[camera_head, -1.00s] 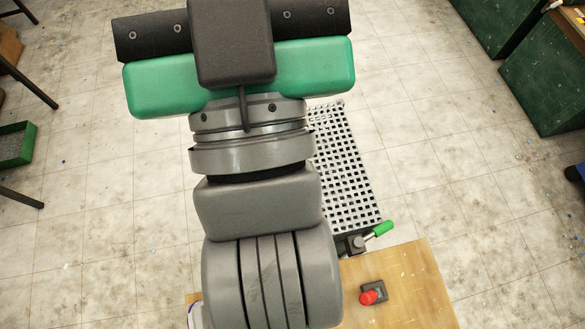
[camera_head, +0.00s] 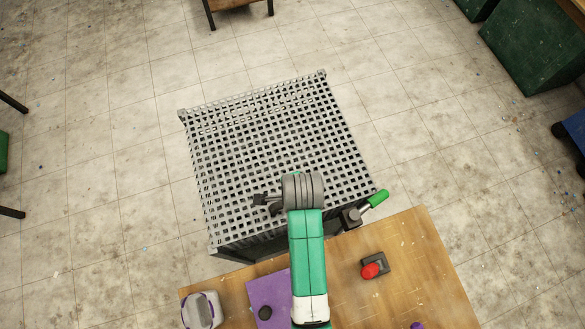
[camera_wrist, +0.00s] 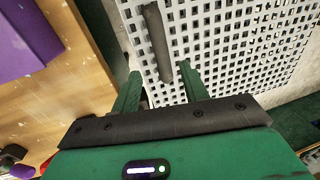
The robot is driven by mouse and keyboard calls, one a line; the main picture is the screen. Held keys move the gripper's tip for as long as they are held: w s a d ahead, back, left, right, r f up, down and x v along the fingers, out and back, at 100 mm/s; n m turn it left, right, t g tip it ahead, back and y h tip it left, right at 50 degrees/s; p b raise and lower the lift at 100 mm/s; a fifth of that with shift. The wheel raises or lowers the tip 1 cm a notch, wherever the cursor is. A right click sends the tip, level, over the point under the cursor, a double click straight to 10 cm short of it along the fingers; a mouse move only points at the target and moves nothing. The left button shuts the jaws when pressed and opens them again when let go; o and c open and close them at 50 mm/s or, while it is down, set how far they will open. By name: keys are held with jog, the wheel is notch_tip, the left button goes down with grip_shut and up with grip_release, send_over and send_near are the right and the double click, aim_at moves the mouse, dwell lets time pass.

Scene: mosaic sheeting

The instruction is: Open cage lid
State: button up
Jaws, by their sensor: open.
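The cage lid (camera_head: 250,140) is a pale grey perforated sheet. It lies flat over the dark cage (camera_head: 250,250), and its front middle is covered by my arm. In the wrist view the lid (camera_wrist: 215,45) fills the upper right. A dark bar-shaped handle (camera_wrist: 156,42) stands out along the lid. My gripper (camera_wrist: 159,76) has its two green fingers spread, with nothing between the tips that I can see held. The handle's near end lies between the fingertips in the picture; I cannot tell the gap in depth.
A green-handled lever (camera_head: 377,199) stands at the cage's front right corner. A wooden table (camera_head: 425,265) in front bears a red button (camera_head: 370,271), a purple block (camera_head: 268,299) and a grey-white device (camera_head: 201,310). Floor is free left and right of the cage.

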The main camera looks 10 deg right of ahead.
jog(key=shift+w+f, duration=0.25)
jog(key=shift+f, duration=1)
jog(key=shift+w+f, duration=0.3)
jog(key=shift+f, duration=0.95)
jog(key=shift+w+f, duration=0.25)
jog(key=shift+f, duration=1)
jog(key=shift+c, duration=0.4)
